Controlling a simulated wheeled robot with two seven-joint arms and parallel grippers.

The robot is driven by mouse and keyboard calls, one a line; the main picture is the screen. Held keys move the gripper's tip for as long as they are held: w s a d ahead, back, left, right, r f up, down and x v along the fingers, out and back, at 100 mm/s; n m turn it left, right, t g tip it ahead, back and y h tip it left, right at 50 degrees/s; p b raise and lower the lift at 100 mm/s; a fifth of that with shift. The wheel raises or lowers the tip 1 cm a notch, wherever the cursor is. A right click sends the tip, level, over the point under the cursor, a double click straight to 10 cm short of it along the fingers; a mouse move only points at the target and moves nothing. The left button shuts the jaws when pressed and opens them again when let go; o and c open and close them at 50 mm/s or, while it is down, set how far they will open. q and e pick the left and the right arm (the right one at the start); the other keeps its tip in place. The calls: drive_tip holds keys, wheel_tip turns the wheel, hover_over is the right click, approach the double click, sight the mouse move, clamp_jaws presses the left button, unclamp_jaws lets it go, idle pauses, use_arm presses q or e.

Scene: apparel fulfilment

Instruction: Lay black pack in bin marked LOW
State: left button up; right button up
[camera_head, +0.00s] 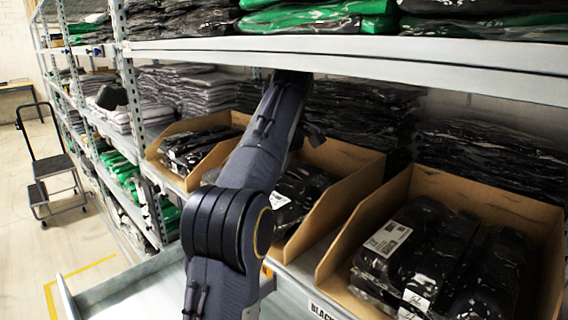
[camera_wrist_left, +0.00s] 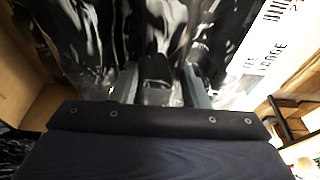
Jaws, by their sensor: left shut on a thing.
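My left gripper (camera_wrist_left: 162,88) is shut on a black pack (camera_wrist_left: 95,40) in shiny clear wrap, seen close up in the left wrist view. A white printed label (camera_wrist_left: 258,55) shows at the right there. In the head view an arm of mine reaches up and away across the middle cardboard bin; its gripper and the held pack cannot be made out. Three open cardboard bins stand in a row on the shelf: left (camera_head: 164,147), middle (camera_head: 345,165) and right (camera_head: 508,196). All contain black wrapped packs. I cannot read the word LOW on any bin. My right gripper is not in view.
A metal shelf (camera_head: 350,58) with black and green packs runs close above the bins. Stacked dark packs (camera_head: 480,150) fill the space behind them. A pale tray (camera_head: 130,292) lies at lower left. A step cart (camera_head: 52,170) stands on the floor far left.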

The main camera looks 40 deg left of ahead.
use_arm(q)
drive_tip(key=w+p, duration=0.2)
drive_tip(key=w, duration=0.1)
drive_tip(key=shift+w+d+r, duration=0.1)
drive_tip(key=shift+w+r, duration=0.1)
drive_tip(key=shift+f+b, duration=0.6)
drive_tip(key=shift+f, duration=0.15)
drive_tip(key=shift+f+b, duration=0.25)
drive_tip(key=shift+b, duration=0.15)
drive_tip(key=shift+f, duration=0.1)
drive_tip(key=o, duration=1.3)
drive_tip(key=shift+o, duration=0.2)
